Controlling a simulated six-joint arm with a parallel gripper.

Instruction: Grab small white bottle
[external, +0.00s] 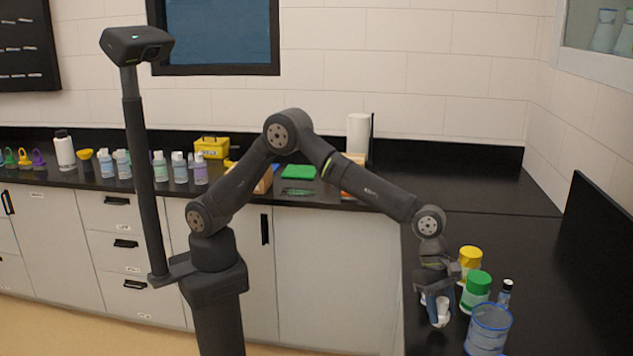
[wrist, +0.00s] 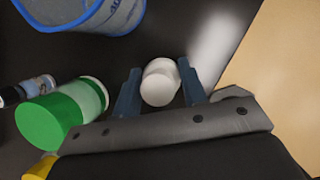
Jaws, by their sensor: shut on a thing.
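The small white bottle (wrist: 160,82) is between the two blue fingers of my gripper (wrist: 161,90) in the wrist view, seen from its capped end. In the external view the white bottle (external: 442,311) shows at the fingertips of my gripper (external: 434,308), low over the black counter at the right. My gripper is shut on the bottle. The bottle's lower part is partly hidden, and I cannot tell whether it touches the counter.
The counter's front edge (wrist: 232,55) is near. Several bottles line the back counter.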

